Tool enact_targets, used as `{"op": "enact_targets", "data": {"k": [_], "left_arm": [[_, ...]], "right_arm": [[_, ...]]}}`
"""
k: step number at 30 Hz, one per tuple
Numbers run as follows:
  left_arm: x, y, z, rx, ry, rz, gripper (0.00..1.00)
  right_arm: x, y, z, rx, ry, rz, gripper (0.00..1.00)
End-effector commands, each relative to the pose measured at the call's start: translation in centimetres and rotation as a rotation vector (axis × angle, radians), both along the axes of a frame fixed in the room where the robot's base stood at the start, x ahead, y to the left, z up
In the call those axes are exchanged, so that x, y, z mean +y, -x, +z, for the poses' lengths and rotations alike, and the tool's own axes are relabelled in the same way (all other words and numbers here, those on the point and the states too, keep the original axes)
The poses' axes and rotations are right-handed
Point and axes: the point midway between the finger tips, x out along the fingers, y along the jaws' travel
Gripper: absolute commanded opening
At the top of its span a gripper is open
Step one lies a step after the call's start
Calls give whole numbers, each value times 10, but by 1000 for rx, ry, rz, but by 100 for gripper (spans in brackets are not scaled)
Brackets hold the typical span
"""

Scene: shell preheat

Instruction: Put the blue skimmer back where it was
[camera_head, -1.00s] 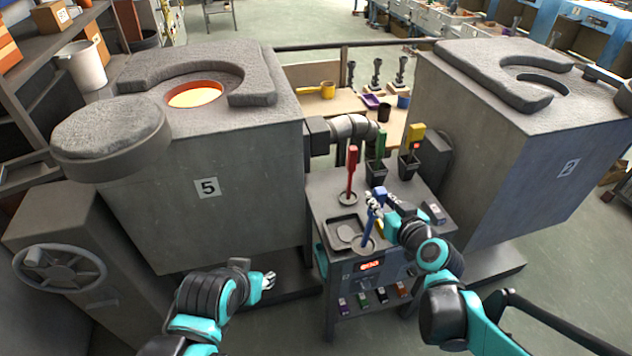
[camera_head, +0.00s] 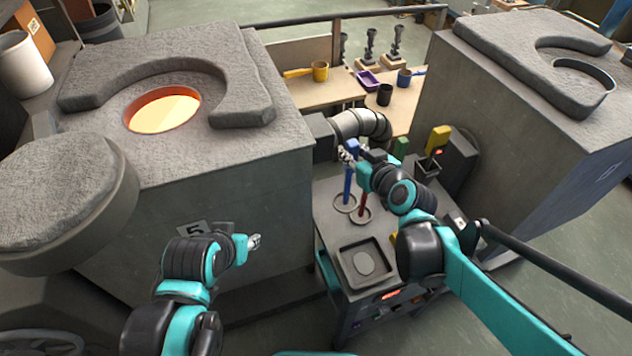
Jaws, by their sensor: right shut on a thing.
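The blue skimmer (camera_head: 347,186) is upright in my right gripper (camera_head: 349,154), which is shut on the upper part of its handle. Its round lower end is over the back left of the small grey cart (camera_head: 325,212); I cannot tell whether it touches the top. The red skimmer (camera_head: 363,203) stands just right of it, partly hidden by my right arm. My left gripper (camera_head: 254,241) is away to the left, in front of furnace 5, with nothing visible in it; its fingers are too small to judge.
A square tray (camera_head: 345,268) with a round disc is at the cart's front. Green (camera_head: 401,148) and yellow (camera_head: 437,138) handles stand to the right, the yellow in a black holder. Furnace 5 (camera_head: 250,190) has a glowing opening. A second furnace (camera_head: 490,130) is at right.

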Motion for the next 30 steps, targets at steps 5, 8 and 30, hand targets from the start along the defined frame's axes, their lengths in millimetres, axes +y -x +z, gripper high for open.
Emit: {"op": "enact_targets", "data": {"k": [5,8,30], "left_arm": [[0,0,-12,0,0,0,40],[0,0,-23,0,0,0,40],[0,0,-66,0,0,0,40]], "right_arm": [[13,-18,-16,1,2,4,0],[27,-38,-31,-1,2,4,0],[66,-96,-109,0,1,-1,0]]}}
